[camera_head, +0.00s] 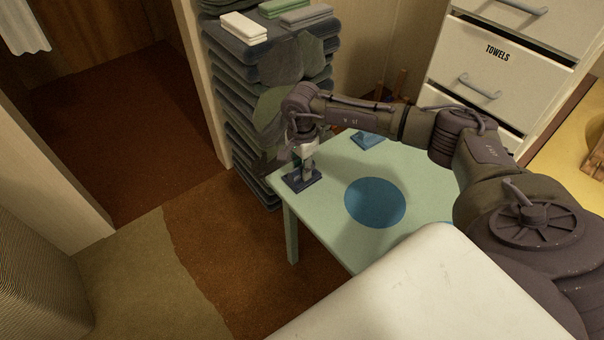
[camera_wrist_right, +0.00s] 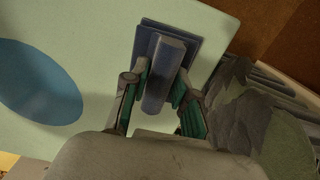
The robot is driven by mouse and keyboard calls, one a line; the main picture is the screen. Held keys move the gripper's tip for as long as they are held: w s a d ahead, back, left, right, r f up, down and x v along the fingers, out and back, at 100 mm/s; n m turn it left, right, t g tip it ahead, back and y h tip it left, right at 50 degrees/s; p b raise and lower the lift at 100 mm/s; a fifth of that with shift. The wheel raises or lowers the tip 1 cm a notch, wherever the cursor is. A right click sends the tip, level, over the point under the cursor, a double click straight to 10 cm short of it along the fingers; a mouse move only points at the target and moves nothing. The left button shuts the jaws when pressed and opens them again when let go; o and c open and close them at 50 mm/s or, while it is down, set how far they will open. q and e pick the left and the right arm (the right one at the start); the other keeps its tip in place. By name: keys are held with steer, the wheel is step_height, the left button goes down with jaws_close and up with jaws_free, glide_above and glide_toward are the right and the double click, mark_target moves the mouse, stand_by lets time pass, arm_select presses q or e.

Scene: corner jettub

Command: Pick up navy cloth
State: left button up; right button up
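A slim gap seems to show at the left finger; contact is not clear. My left gripper is not in view.
A round blue mat (camera_head: 375,203) and another blue item (camera_head: 367,140) are on the table. A tall stack of dark folded cloths (camera_head: 232,115) stands close behind the gripper. A white drawer unit labelled towels (camera_head: 500,75) is at the back right.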

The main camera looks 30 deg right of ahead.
jaws_close()
steer(key=shift+r, duration=0.1)
steer(key=shift+r, duration=0.5)
steer(key=r, duration=0.2)
steer(key=d+r+p, duration=0.1)
steer(key=shift+s+d+r, duration=0.15)
steer(key=shift+s+r, duration=0.05)
steer(key=shift+r, duration=0.15)
arm_select(q)
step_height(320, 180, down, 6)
steer(key=shift+p, duration=0.35)
arm_select(e)
steer(key=s+d+r, duration=0.4)
steer(key=d+r, duration=0.2)
steer(key=d, duration=0.3)
steer(key=shift+s+d, duration=0.15)
steer(key=shift+d, duration=0.05)
